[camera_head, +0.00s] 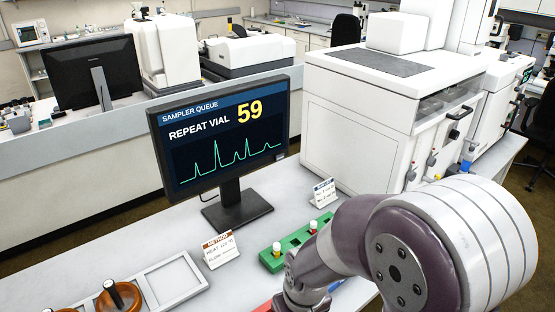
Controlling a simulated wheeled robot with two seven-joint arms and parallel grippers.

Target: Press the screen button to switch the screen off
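The screen (222,135) is a black monitor on a dark stand (236,206) on the white bench, left of the picture's middle. It is lit and shows "SAMPLER QUEUE", "REPEAT VIAL 59" and a green trace with peaks. A small light mark sits at the lower right of its frame (281,157); I cannot tell whether it is the button. My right arm comes in from the lower right, in front of the bench, apart from the screen. Its gripper is out of the frame or hidden at the bottom edge. My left gripper is not in view.
A large white instrument (370,130) stands right of the screen. Bare bench shows left of the stand.

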